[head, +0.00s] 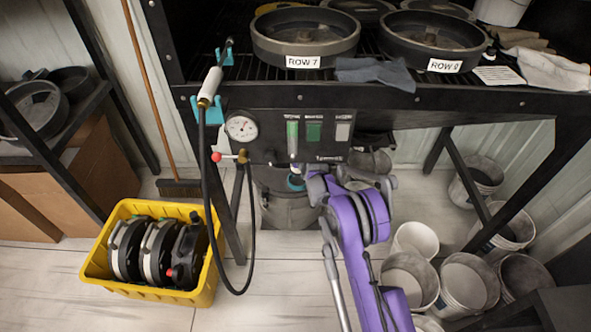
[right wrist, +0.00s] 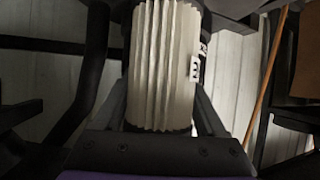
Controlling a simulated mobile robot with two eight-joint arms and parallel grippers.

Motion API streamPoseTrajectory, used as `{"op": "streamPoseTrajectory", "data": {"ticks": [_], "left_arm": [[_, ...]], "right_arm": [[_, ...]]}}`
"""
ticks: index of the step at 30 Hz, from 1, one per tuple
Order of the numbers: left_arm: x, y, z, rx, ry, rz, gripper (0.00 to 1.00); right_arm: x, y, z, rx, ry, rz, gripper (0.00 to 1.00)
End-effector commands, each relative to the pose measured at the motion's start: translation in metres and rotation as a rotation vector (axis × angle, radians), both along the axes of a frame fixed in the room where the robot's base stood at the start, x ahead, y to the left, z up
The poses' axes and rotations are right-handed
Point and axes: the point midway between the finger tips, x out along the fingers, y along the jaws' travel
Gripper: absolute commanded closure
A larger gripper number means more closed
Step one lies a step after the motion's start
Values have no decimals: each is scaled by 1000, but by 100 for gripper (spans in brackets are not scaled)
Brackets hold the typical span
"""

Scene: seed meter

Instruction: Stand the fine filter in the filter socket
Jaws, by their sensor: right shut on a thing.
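The fine filter (right wrist: 165,70) is a cream pleated cylinder with a small printed label on its right side, filling the middle of the right wrist view. My right gripper (right wrist: 163,112) is shut on it, with a dark finger on each side. Its top end is cut off by the frame edge. In the head view, my purple right arm reaches up under the black gauge panel (head: 265,137), and its gripper is largely hidden there. I cannot make out the filter socket, or whether the filter touches it. My left gripper is not in view.
A dial gauge (head: 241,127) and a red-knobbed valve (head: 217,157) sit left of my arm, with a black hose (head: 206,190) looping down. A yellow crate (head: 95,270) holds several discs. White buckets (head: 415,238) crowd the floor at right. Seed pans (head: 305,45) stand on the bench above.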

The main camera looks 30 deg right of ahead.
Motion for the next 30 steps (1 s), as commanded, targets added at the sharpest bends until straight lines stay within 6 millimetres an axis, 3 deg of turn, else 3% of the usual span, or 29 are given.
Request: {"op": "streamPoseTrajectory", "data": {"ticks": [3, 14, 26, 27, 30], "left_arm": [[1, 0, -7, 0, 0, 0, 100], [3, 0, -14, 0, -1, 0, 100], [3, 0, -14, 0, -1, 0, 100], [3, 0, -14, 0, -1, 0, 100], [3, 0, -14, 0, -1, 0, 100]], "right_arm": [[1, 0, -25, -1, 0, 0, 89], [1, 1, -67, -1, -1, 1, 89], [0, 0, -74, 0, 0, 0, 89], [0, 0, -74, 0, 0, 0, 23], [0, 0, -74, 0, 0, 0, 5]]}}
